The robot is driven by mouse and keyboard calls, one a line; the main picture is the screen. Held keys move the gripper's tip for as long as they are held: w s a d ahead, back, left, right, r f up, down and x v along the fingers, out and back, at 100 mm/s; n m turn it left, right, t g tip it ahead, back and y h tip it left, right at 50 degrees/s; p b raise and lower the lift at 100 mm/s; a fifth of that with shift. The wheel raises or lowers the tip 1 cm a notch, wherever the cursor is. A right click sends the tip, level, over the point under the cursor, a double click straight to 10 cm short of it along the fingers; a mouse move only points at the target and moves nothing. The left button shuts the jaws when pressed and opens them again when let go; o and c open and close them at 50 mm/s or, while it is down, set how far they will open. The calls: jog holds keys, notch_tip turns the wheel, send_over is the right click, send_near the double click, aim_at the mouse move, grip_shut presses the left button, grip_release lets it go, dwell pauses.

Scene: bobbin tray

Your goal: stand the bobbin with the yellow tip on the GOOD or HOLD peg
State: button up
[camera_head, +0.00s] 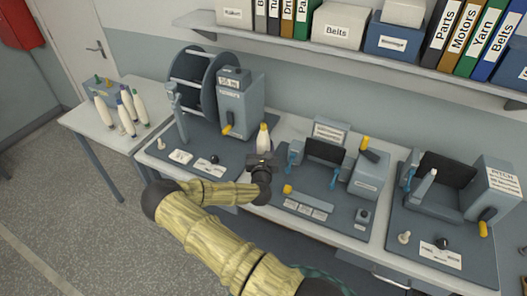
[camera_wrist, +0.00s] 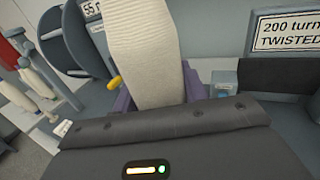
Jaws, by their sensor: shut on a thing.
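A cream bobbin (camera_head: 263,138) with a yellow tip stands upright in my gripper (camera_head: 263,160), above the bench's front between the left and middle machines. In the wrist view the same bobbin (camera_wrist: 147,50) rises past the gripper body, large and slightly tilted, its tip out of frame. A purple part (camera_wrist: 190,85) shows at both sides of it low down. My gripper is shut on the bobbin. Several other cream bobbins (camera_head: 128,120) stand on the left side table, by a blue-grey box (camera_head: 101,89) with small coloured pegs. I cannot read any GOOD or HOLD label.
A machine with a big dark reel (camera_head: 187,75) stands left on the bench. The middle machine (camera_head: 369,175) and right machine (camera_head: 490,180) have grey bases with yellow handles and small labels. A shelf of binders and boxes (camera_head: 341,26) hangs above. The floor at left is clear.

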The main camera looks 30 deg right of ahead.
dwell(0.5)
jog(key=shift+a+f, duration=0.15)
jog(key=shift+f, duration=0.1)
jog(key=s+a+f+n+t+y+b, duration=0.1)
jog(key=s+a+f+n+y+b, duration=0.2)
jog(key=a+f, duration=0.4)
jog(key=s+a+f+n+t+y+b, duration=0.1)
jog(key=s+a+f+n+y+b, duration=0.2)
jog(key=s+a+f+y+b, duration=0.2)
jog(key=a+f+y+b, duration=0.1)
jog(key=a+f, duration=0.2)
jog(key=a, duration=0.3)
jog(key=shift+s, duration=0.2)
jog(key=shift+w+f, duration=0.1)
